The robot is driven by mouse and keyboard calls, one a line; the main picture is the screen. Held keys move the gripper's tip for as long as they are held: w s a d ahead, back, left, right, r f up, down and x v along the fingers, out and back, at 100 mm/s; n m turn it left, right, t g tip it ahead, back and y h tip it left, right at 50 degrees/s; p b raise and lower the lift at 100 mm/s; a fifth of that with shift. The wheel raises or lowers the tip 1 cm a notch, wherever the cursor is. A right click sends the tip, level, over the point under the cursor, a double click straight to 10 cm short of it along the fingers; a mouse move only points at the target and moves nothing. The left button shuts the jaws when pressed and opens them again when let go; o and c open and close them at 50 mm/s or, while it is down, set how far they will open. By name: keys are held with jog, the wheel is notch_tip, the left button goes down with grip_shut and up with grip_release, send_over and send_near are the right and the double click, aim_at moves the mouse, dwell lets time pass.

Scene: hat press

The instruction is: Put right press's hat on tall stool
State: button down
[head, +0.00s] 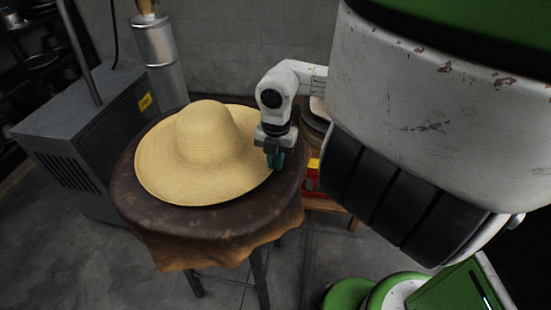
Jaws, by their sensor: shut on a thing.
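The straw hat (206,146) is wide-brimmed and pale yellow, crown up. It appears to lie over the top of the tall stool (195,215), with dark stool surface showing around its front and sides. My gripper (275,161) points down at the right edge of the brim, above the stool's right side. The exact contact between fingers and brim is small in this view. Whether the brim touches the stool all around cannot be told.
A grey vented machine (75,130) with a metal cylinder (158,55) stands behind and left of the stool. A small wooden table with a red and yellow item (312,178) is at the right, partly hidden. Dark shelves (38,60) are at far left.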

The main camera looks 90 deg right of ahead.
jog(key=shift+f, duration=0.15)
jog(key=c, duration=1.2)
grip_release()
